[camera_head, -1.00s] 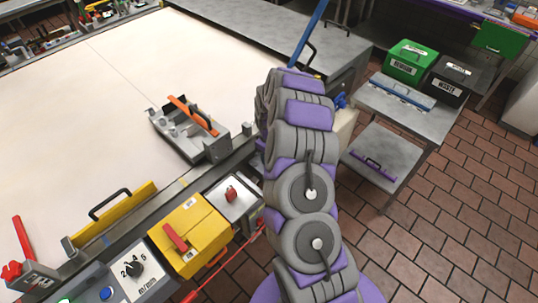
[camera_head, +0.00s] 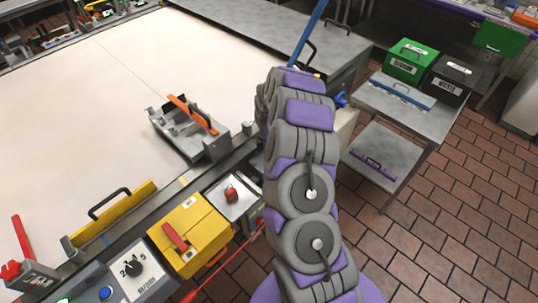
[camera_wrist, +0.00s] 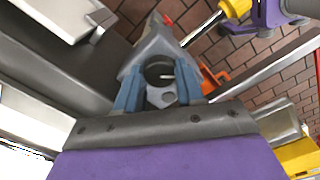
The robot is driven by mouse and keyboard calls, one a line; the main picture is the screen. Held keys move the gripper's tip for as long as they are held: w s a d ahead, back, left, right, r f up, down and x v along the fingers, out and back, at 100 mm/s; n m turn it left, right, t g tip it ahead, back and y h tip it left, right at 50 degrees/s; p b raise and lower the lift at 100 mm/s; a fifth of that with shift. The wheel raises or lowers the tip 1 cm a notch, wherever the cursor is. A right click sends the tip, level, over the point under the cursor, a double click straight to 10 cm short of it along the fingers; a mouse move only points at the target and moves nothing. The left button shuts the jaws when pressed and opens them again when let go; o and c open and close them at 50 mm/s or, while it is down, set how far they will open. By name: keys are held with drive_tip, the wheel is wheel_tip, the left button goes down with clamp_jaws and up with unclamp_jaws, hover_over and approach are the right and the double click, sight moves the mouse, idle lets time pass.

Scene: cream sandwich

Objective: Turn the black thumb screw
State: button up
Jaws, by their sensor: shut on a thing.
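In the wrist view, the two blue fingers of my gripper (camera_wrist: 160,84) stand on either side of a dark round knob, which looks like the black thumb screw (camera_wrist: 158,68). The gripper is shut on it. The knob sits in a grey housing (camera_wrist: 150,47). How far the screw is turned cannot be told. In the head view, my arm covers the knob and most of the gripper.
In the head view, a grey fixture with an orange bar (camera_head: 190,130) stands on the white table (camera_head: 90,90). A yellow box (camera_head: 190,235) is at the front edge. A grey cart (camera_head: 400,110) with green (camera_head: 408,62) and black (camera_head: 448,80) bins stands to the right.

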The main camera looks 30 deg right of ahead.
drive_tip(key=shift+w+r+n, duration=0.1)
drive_tip(key=shift+w+n, duration=0.1)
drive_tip(key=shift+n, duration=0.7)
drive_tip(key=o, duration=1)
drive_tip(key=shift+s, duration=0.1)
drive_tip(key=shift+o, duration=0.2)
wheel_tip(320, 180, up, 17)
drive_tip(key=p, duration=0.2)
drive_tip(key=shift+r, duration=0.1)
